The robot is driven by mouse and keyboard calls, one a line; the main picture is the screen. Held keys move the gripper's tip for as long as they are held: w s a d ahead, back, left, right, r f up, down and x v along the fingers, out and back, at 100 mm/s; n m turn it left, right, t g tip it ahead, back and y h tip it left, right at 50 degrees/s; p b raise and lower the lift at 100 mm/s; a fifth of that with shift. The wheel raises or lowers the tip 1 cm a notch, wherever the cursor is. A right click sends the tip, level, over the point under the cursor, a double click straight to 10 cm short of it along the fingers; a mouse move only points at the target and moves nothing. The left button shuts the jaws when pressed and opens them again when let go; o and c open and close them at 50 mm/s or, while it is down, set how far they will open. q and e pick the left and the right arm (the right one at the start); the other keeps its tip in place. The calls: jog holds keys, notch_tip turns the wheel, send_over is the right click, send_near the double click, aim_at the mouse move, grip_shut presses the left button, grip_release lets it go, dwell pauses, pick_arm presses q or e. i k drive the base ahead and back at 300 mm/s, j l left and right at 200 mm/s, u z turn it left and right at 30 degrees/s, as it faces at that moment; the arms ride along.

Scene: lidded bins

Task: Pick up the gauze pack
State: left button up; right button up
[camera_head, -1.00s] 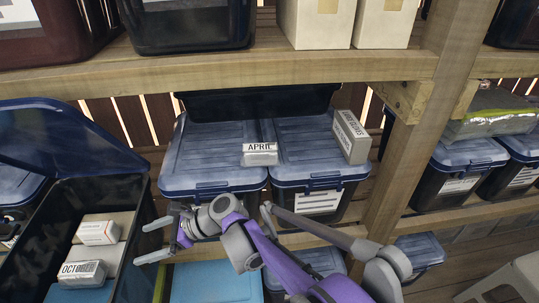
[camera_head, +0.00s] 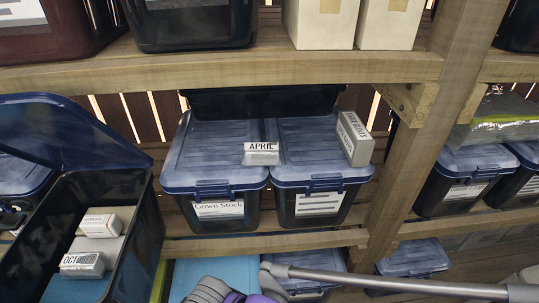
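No gripper shows now; only part of my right arm is at the bottom edge, coming in from the right. Three small boxes could bear on the gauze pack, and I cannot tell for sure which one it is. A white box with an orange-marked label (camera_head: 100,225) lies in the open dark bin (camera_head: 146,215) at the left. A grey-white box marked OCTOBER (camera_head: 84,265) lies in front of it there. A grey-white box with small black print (camera_head: 354,140) stands on the right closed bin's blue lid (camera_head: 310,165); its print is hard to read.
A small block marked APRIL (camera_head: 261,153) sits where the two closed bins' lids meet. The left one is labelled Gown Stock (camera_head: 218,209). A wooden post (camera_head: 425,130) stands right of them. The open bin's blue lid (camera_head: 65,125) is raised behind it.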

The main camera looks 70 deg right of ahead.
aim_at(265, 154)
jog(key=z, duration=1.55)
jog(key=i+j+z, duration=0.1)
jog(key=z, duration=0.25)
jog(key=i+j+z, duration=0.1)
jog(key=z, duration=0.3)
jog(key=j+z, duration=0.15)
jog(key=z, duration=0.2)
jog(key=i+j, duration=0.1)
jog(key=i+l, duration=0.1)
jog(key=l, duration=0.8)
jog(key=i+l+u, duration=0.1)
jog(key=l, duration=0.75)
